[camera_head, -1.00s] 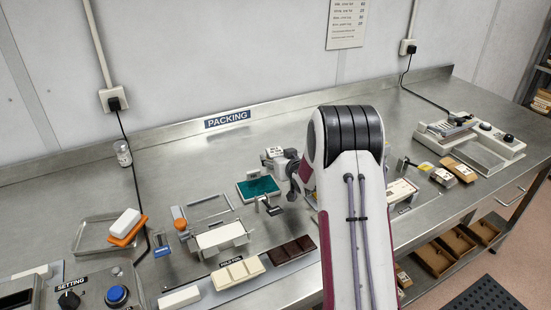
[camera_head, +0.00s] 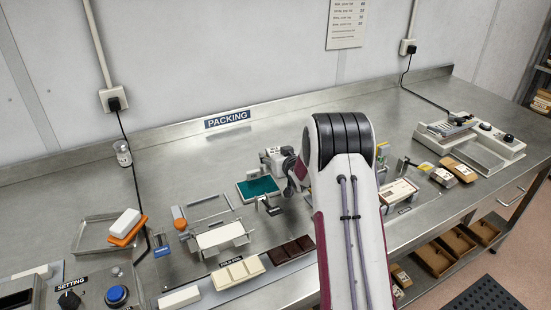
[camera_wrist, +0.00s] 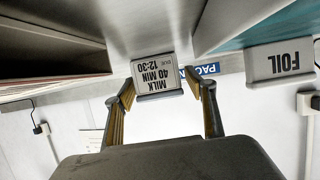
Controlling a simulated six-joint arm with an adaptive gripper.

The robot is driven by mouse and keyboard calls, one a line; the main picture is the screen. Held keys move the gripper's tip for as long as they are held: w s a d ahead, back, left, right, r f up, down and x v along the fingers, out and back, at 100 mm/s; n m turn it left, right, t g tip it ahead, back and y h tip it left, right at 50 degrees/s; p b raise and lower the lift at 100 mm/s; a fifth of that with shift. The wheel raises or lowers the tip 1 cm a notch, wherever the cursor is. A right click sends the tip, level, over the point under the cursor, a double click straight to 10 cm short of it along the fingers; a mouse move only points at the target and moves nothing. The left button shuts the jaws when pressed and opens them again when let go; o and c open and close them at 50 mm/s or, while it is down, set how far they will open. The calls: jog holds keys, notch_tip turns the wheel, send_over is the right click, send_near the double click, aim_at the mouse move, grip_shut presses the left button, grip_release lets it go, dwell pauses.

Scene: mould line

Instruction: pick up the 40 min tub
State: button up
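A small plate reading "MILK 40 MIN 12-30" (camera_wrist: 160,74) shows upside down in the wrist view, on what appears to be the front of the 40 min tub. My gripper (camera_wrist: 158,90) has its two fingers spread, one on each side of the plate. The fingers look close to its edges, but I cannot tell whether they touch. The tub's body is hardly visible behind the plate.
A FOIL plate (camera_wrist: 279,61) with a teal surface above it is at the right in the wrist view. A teal tray (camera_head: 258,187) lies left of my arm in the head view. White (camera_head: 239,272) and dark (camera_head: 292,249) bars lie in front.

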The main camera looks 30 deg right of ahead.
aim_at(275, 151)
jog(key=c, duration=0.9)
jog(key=shift+r, duration=0.1)
jog(key=shift+r, duration=4.95)
